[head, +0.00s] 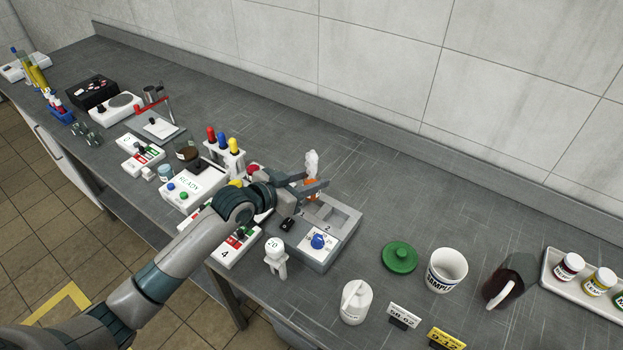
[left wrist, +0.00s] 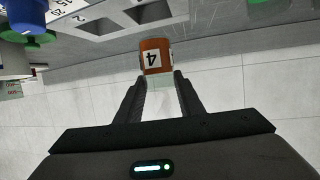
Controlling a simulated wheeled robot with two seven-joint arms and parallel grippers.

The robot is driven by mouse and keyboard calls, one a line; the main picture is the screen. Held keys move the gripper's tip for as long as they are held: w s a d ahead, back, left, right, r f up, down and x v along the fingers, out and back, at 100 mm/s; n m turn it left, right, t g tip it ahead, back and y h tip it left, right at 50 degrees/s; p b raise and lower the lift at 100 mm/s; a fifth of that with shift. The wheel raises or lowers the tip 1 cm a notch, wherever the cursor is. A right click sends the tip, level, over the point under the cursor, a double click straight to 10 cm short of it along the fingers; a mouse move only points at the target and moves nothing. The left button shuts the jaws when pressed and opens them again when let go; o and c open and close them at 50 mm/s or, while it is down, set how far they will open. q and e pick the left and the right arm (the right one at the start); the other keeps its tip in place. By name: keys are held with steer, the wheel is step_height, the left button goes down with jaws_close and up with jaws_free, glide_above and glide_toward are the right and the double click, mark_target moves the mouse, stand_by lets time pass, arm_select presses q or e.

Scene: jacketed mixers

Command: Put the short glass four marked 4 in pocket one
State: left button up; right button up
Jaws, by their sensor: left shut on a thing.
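The short glass marked 4, with orange-brown contents and a white label, shows in the left wrist view (left wrist: 153,58) and small in the head view (head: 311,189). My left gripper (head: 316,182) is shut on it; the fingertips in the left wrist view (left wrist: 159,82) grip its clear end. The glass appears held above the far left side of the grey mixer block (head: 318,262), apart from it. The block has square pockets in its top and a blue knob (head: 318,241). A pocket marked 2 shows; pocket one's mark is hard to read. My right gripper is not in view.
A rack with red, blue and yellow caps (head: 222,150) stands left of the block. A green lid (head: 400,257), a white cup (head: 446,270) and a white jug (head: 355,301) are right. Bench behind the block is clear.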

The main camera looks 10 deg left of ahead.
arm_select(q)
steer(key=shift+f+b, duration=0.8)
steer(key=shift+f, duration=0.15)
steer(key=shift+f+b, duration=0.75)
steer(key=shift+f, duration=0.6)
steer(key=shift+f+b, duration=0.3)
steer(key=shift+f, duration=0.35)
steer(key=o, duration=1.7)
steer(key=shift+f, duration=0.1)
